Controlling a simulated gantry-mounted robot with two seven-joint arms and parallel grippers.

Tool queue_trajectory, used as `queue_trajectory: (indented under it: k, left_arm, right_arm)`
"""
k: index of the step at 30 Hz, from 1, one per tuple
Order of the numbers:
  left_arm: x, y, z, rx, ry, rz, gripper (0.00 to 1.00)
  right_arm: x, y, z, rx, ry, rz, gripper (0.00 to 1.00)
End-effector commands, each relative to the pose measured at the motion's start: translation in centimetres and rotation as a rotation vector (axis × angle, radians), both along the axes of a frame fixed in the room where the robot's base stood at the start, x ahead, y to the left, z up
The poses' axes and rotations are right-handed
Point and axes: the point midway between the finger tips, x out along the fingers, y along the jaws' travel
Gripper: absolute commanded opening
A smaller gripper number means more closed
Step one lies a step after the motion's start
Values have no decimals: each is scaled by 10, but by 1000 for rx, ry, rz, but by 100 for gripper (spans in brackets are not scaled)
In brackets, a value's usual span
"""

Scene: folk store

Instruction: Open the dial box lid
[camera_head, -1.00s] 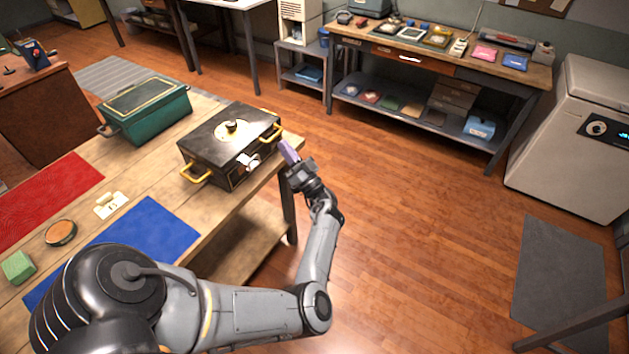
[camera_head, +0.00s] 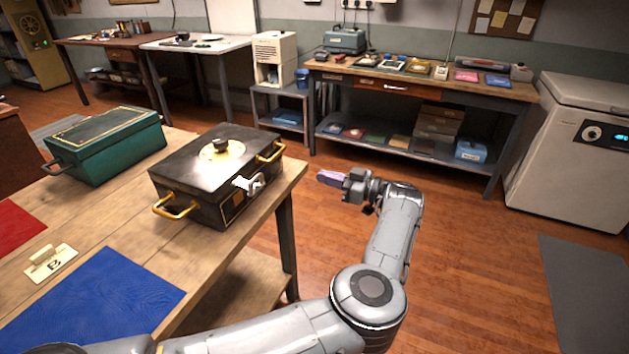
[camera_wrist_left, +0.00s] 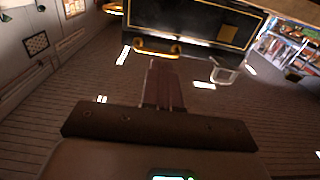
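The dial box (camera_head: 175,194) is a black case with gold handles on the wooden table. Its lid (camera_head: 190,160) is down, with a dark knob on a pale round dial plate (camera_head: 222,149) on top. A silver latch piece (camera_head: 249,184) sticks out from its front side. My left gripper (camera_head: 326,178), with purple fingers, is in the air to the right of the box, past the table edge and touching nothing. The fingers look closed together and empty in the left wrist view (camera_wrist_left: 163,82), where the box side (camera_wrist_left: 195,22) fills the top. My right gripper is out of view.
A green box (camera_head: 105,148) stands left of the dial box. A blue mat (camera_head: 105,295), a red mat (camera_head: 18,228) and a small tag block (camera_head: 50,262) lie on the table. Open floor lies to the right. A workbench (camera_head: 425,85) stands behind.

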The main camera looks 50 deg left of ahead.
Motion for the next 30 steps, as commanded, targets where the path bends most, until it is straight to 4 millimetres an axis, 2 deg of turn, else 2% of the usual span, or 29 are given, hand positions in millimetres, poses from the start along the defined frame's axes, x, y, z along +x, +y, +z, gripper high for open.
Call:
queue_trajectory:
  k: [6, 14, 21, 30]
  left_arm:
    - [-9, 15, 4, 0, 0, 3, 0]
    - [-26, 45, 4, 1, 0, 2, 0]
    - [-39, 69, 2, 0, 0, 2, 0]
    - [-47, 84, 1, 0, -1, 1, 0]
  right_arm:
    - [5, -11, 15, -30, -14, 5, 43]
    - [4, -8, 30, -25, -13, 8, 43]
    - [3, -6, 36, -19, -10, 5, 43]
    - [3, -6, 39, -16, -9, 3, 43]
